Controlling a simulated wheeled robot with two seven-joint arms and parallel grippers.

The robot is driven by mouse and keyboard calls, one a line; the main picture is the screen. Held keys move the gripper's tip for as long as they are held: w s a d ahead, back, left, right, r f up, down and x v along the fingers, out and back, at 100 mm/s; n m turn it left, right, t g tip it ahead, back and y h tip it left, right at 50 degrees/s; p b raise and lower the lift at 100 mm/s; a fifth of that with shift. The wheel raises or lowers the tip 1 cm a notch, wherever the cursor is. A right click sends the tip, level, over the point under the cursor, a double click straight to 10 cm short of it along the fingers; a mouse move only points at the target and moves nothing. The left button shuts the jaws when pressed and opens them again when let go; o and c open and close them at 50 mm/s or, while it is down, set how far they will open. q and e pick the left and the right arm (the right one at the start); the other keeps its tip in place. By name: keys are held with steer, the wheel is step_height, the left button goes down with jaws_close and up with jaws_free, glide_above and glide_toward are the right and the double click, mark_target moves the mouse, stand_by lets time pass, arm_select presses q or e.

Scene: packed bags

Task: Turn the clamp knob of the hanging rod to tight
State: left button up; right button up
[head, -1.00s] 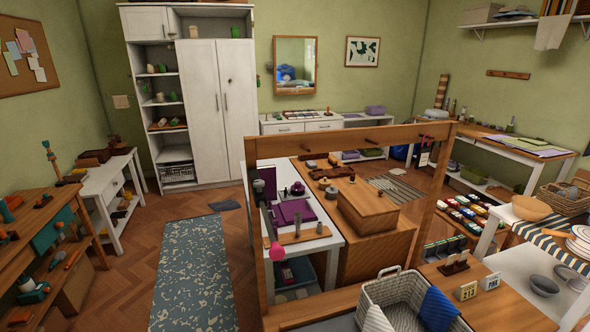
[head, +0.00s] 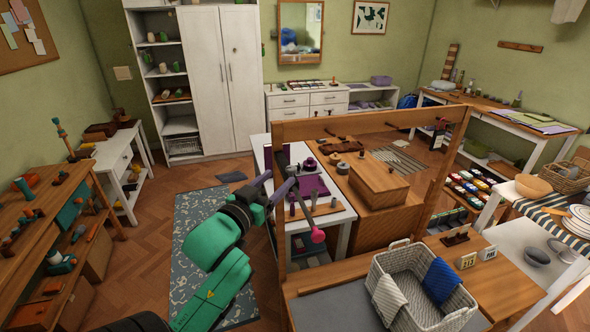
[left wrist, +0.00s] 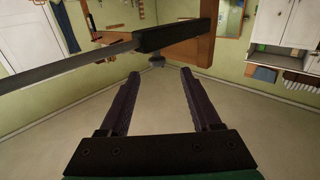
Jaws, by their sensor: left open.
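The hanging rod (head: 303,205) slants down beside the left post of a wooden frame (head: 278,225), with a pink round end (head: 317,236). In the left wrist view the rod (left wrist: 70,66) is a grey bar with a black sleeve (left wrist: 175,36), crossing above my fingers. A small grey knob-like piece (left wrist: 157,62) shows just beyond my fingertips, centred between them; I cannot tell its setting. My left gripper (head: 288,190), with dark purple fingers, is open and empty near the post. It also shows in the left wrist view (left wrist: 160,73). My right gripper is out of view.
A wicker basket (head: 388,290) with cloths stands on the near tabletop (head: 325,312). Behind the frame are a white table (head: 342,216) and a wooden box (head: 378,186). A patterned rug (head: 190,215) lies on the floor, and a tool bench (head: 50,220) is at the left.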

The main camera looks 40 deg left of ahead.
mark_target(288, 169)
arm_select(q)
steer(key=w, duration=0.1)
steer(key=w+p, duration=0.1)
steer(key=w, duration=0.1)
steer(key=w+p, duration=0.1)
steer(key=w, duration=0.1)
steer(key=shift+a+r, duration=0.15)
steer(key=shift+r, duration=0.25)
steer(key=w, duration=0.1)
steer(key=w+p, duration=0.1)
steer(key=w, duration=0.1)
steer(key=w+a, duration=0.1)
steer(key=shift+w+f+p, duration=0.35)
steer(key=shift+w+f, duration=0.05)
steer(key=shift+c, duration=1.2)
jaws_close()
